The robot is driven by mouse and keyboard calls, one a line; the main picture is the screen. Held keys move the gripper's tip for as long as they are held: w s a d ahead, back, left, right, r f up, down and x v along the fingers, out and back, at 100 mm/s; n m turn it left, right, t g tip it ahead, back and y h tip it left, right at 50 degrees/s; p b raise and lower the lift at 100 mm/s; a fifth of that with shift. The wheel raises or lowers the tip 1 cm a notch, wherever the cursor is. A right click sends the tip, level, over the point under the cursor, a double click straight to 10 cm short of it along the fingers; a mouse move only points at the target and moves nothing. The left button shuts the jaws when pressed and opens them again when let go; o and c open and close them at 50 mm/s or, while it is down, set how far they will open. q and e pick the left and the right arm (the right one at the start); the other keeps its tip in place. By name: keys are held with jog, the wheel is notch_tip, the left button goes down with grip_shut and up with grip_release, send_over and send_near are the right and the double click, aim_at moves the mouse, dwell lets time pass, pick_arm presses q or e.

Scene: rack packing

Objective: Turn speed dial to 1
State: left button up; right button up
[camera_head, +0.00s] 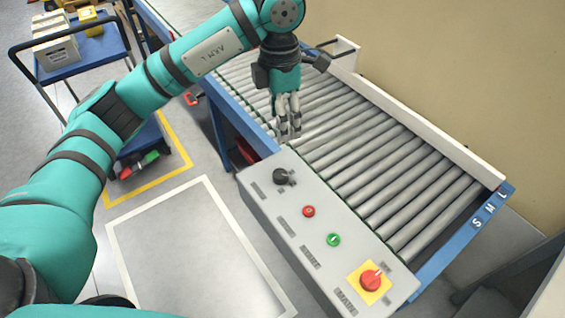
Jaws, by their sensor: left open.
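The speed dial is a black knob (284,177) at the far left end of the grey control panel (262,205), which lies along the near side of the roller conveyor. The number it points to is too small to read. My left gripper (288,134) is open and empty. It points down over the rollers, just beyond the dial, and is apart from it. My right gripper does not show.
The panel also carries a red button (309,211), a green button (333,240) and a red emergency stop (371,280) on a yellow plate. The roller conveyor (400,172) has no items on it. A blue cart (88,52) with boxes stands at upper left.

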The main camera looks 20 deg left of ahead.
aim_at(280, 173)
pick_arm(q)
jog(key=f, duration=0.5)
jog(key=f+p, duration=0.1)
jog(key=f, duration=0.9)
jog(key=shift+s+a+f+p, duration=0.1)
jog(key=shift+a+f+p, duration=0.15)
jog(key=shift+f+p, duration=0.05)
jog(key=shift+f, duration=0.7)
jog(key=c, duration=1.2)
jog(key=shift+o, duration=0.2)
